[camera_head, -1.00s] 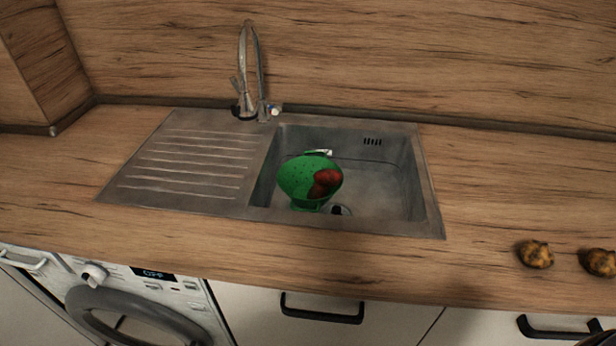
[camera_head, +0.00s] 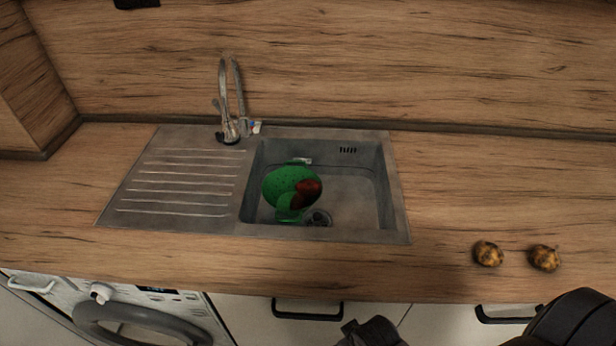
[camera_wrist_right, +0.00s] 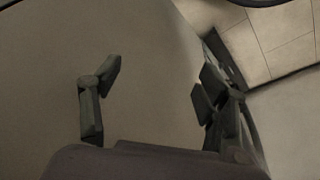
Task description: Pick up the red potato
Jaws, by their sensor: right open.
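A dark red potato (camera_head: 309,187) lies in a green colander (camera_head: 280,184), which sits tilted in the sink basin. The red shape has a second lobe, and I cannot tell whether that is another potato. My right gripper shows in the right wrist view (camera_wrist_right: 158,88) with its two fingers spread and nothing between them. It faces a plain pale surface, and the potato is not in that view. In the head view dark parts of my own body show at the bottom edge, well below the sink. My left gripper is not identifiable in any view.
The metal sink (camera_head: 400,225) has a ribbed drainboard at left and a faucet (camera_head: 230,125) behind. Two brown-yellow potatoes (camera_head: 488,254) (camera_head: 544,258) lie on the wooden counter (camera_head: 500,190) at right. Black handles (camera_head: 307,312) stick out from the cabinet fronts below.

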